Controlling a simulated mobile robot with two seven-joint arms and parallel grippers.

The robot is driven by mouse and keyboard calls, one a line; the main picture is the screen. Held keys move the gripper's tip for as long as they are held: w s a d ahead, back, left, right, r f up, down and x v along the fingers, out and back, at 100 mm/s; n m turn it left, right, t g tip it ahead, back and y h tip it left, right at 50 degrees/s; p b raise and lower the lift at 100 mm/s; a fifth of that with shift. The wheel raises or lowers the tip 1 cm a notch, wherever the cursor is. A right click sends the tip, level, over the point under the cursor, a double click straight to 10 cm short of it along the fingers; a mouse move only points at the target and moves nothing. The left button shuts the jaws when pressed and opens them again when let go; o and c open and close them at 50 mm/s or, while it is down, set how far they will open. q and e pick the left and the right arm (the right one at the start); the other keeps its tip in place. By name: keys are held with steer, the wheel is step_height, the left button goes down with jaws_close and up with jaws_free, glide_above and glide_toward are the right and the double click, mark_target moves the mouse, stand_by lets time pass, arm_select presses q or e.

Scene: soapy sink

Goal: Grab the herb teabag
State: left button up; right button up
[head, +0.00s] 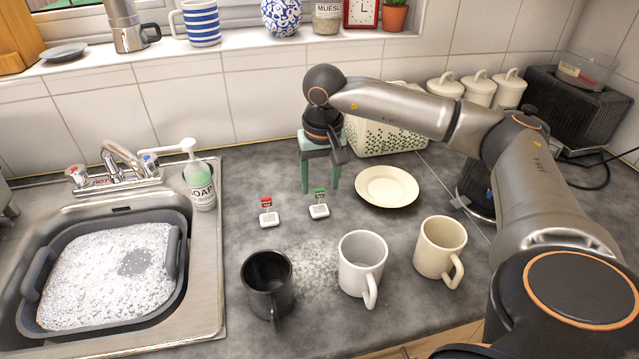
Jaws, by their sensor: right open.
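Two teabags lie on the grey worktop, each a small white square with an upright tag. One has a green tag (319,196) and the other, to its left, a red tag (267,208). The tag lettering is too small to read, so I cannot tell from it which is herb. My right gripper (319,187) points down with its two teal fingers apart and nothing between them. In the picture it is just above and behind the green-tagged teabag, apart from it. My left gripper is out of view.
A black mug (266,284), a white mug (361,264) and a cream mug (440,248) stand in front. A cream plate (386,186) lies to the right of the gripper. The sink (205,290) with a soapy grey basin (40,275) is at left, beside a soap bottle (200,187).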

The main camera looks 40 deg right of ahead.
steer(key=shift+w+f, duration=0.1)
steer(key=shift+f, duration=0.55)
jaws_close()
stand_by(0.9)
